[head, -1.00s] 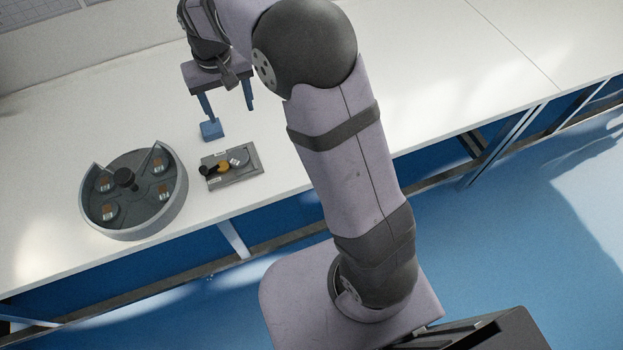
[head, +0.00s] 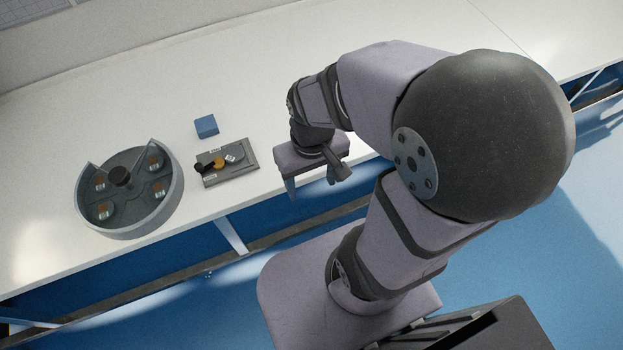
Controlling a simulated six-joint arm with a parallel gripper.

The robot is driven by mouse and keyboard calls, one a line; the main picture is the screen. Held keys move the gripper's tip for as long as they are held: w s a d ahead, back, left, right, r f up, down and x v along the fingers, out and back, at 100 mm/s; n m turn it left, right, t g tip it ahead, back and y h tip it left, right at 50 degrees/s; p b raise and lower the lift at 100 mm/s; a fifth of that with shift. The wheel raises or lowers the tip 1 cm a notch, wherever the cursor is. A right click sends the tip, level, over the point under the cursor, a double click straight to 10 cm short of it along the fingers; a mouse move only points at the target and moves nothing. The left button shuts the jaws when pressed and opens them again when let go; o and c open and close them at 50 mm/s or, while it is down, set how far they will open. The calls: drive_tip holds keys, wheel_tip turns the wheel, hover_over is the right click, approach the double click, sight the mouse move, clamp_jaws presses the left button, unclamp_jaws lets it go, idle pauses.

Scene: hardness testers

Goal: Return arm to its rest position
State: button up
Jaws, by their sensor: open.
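My gripper (head: 311,186) is in the head view, pointing down near the front edge of the white table, to the right of the small grey plate. One blue finger shows at its left; the other is mostly hidden. It holds nothing that I can see. My arm is folded back close over its base. A small blue block (head: 206,126) sits on the table, apart from the gripper.
A round grey tray (head: 172,204) with several small samples stands on the white table (head: 130,95) at the left. A grey plate (head: 243,175) with black, orange and white parts lies beside it. The table behind is clear. The floor is blue.

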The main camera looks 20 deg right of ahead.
wheel_tip(320, 180, up, 4)
drive_tip(key=p, duration=0.4)
drive_tip(key=shift+r, duration=0.15)
idle(0.9)
